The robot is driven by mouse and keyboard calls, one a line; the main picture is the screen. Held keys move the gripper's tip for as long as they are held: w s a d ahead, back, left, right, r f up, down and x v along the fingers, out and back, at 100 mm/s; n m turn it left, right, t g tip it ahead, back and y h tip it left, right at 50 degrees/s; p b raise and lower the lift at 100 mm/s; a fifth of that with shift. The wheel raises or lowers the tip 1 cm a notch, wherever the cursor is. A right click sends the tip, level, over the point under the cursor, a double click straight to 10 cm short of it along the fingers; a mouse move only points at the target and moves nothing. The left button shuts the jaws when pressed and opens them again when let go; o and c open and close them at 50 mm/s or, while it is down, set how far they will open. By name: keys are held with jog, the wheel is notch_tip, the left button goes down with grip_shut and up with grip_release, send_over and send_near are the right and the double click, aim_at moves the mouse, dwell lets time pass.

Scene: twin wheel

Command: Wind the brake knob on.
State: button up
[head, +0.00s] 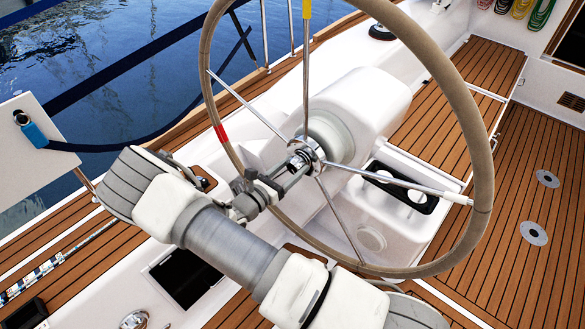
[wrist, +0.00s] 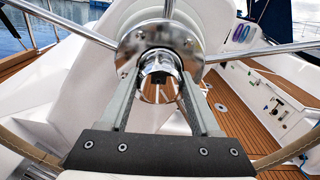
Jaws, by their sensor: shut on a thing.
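The brake knob (wrist: 160,68) is a shiny chrome knob at the centre of the wheel's hub, seen close up in the wrist view. My gripper (wrist: 160,95) has one finger on each side of it and is shut on it. In the head view my gripper (head: 283,178) reaches the hub from the lower left. The knob shows there only in part, as chrome beside the fingers. The steering wheel (head: 478,150) has a tan rim with a red mark at its left and thin metal spokes. One spoke has a yellow band at the top.
The white pedestal (head: 375,95) stands behind the hub. Spokes and rim surround my arm closely. Teak deck (head: 535,190) lies open to the right. Dark blue straps (head: 110,75) and water are at the upper left. A dark recess (head: 185,277) lies below my arm.

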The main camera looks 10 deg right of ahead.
jog(key=m, duration=0.4)
jog(key=shift+m+b, duration=0.3)
jog(key=shift+b, duration=0.1)
dwell(0.4)
jog(key=o, duration=1.4)
jog(key=v, duration=1.7)
jog(key=shift+s+a, duration=0.15)
jog(key=shift+s, duration=0.05)
